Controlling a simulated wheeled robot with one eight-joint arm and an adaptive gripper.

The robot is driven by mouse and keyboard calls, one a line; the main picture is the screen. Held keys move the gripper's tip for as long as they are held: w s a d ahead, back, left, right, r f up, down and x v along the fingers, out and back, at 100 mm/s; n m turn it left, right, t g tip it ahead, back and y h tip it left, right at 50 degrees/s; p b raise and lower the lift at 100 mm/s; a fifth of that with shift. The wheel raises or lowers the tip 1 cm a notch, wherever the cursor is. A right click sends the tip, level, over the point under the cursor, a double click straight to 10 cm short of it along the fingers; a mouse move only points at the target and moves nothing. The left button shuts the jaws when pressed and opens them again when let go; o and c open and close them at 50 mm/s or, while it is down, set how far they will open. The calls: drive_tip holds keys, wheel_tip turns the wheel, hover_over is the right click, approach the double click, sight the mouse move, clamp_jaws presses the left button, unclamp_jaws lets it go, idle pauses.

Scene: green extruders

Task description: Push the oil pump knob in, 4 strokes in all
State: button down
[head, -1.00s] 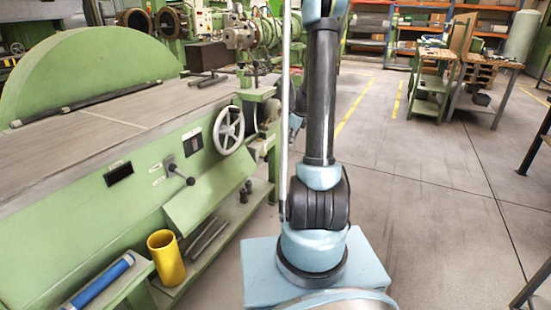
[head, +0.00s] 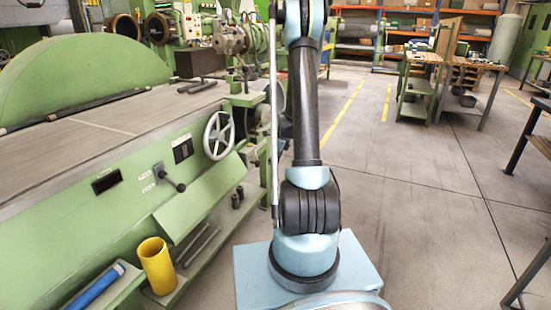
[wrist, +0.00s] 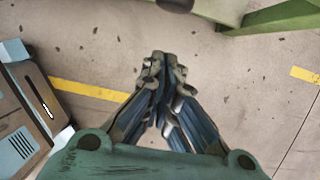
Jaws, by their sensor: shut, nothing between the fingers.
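A black knob (head: 180,187) on a short stem sticks out from the front of the green machine (head: 110,195) in the head view. I cannot tell for sure that it is the oil pump knob. My gripper (wrist: 161,62) shows in the wrist view with its fingers together and nothing between them. Bare floor lies behind the fingertips. A dark rounded thing (wrist: 176,5) is cut off at the top edge of the wrist view, apart from the fingertips; I cannot tell what it is. The gripper is out of the head view.
A pale handwheel (head: 218,135) is on the machine's front, right of the black knob. A yellow cylinder (head: 157,266) and a blue roll (head: 95,286) are low beside the machine. Work carts (head: 420,88) stand at the back right. The floor (head: 400,200) to the right is clear.

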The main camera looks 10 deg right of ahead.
sight(260, 163)
drive_tip(key=w+a, duration=0.1)
drive_tip(key=w+a+f, duration=0.1)
drive_tip(key=a, duration=0.1)
drive_tip(key=shift+w+a, duration=0.15)
drive_tip(key=shift+a, duration=0.05)
idle(0.3)
drive_tip(key=shift+w+a, duration=0.8)
drive_tip(key=shift+a, duration=0.35)
